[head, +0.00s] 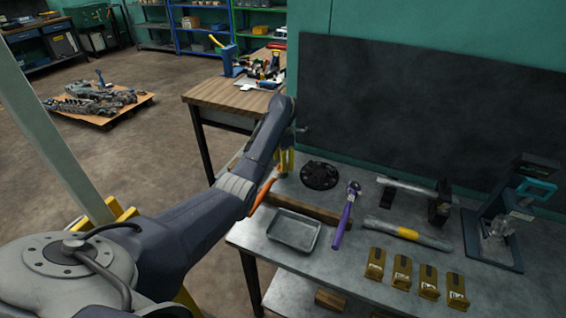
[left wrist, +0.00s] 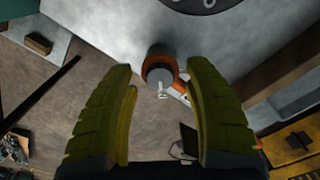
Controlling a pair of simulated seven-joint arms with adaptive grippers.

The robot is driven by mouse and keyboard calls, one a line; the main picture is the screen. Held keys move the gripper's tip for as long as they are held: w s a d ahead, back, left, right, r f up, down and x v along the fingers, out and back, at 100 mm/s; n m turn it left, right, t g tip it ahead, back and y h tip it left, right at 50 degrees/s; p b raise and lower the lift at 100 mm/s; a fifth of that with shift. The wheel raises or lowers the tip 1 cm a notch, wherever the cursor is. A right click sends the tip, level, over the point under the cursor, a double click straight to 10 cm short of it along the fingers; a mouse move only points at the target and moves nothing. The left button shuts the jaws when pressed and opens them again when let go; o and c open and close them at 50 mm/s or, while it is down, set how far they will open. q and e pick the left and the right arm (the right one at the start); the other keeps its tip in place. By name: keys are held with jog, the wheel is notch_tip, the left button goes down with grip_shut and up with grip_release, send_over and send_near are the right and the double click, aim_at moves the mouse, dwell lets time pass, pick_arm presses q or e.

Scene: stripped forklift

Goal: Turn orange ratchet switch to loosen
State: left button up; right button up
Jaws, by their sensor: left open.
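The orange ratchet (head: 262,190) is at the left end of the metal workbench in the head view, partly hidden by my left arm. In the left wrist view its round orange head (left wrist: 160,56) has a grey round centre and a small pale metal piece just below. Its handle runs down to the right, behind a finger. My left gripper (head: 284,160) has yellow fingers. In the left wrist view it is open (left wrist: 160,72), with the fingers spread on either side of the ratchet head. I cannot tell whether they touch it. My right gripper is out of view.
On the workbench (head: 345,262) are a black disc (head: 320,175), a metal tray (head: 294,231), a purple-handled ratchet (head: 344,220), hammers, several brass-coloured blocks and a blue-handled press (head: 497,235). A dark backboard (head: 420,110) rises behind. A wooden table (head: 228,98) stands further back.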

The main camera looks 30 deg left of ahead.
pick_arm(q)
jog(key=shift+c, duration=0.4)
grip_shut()
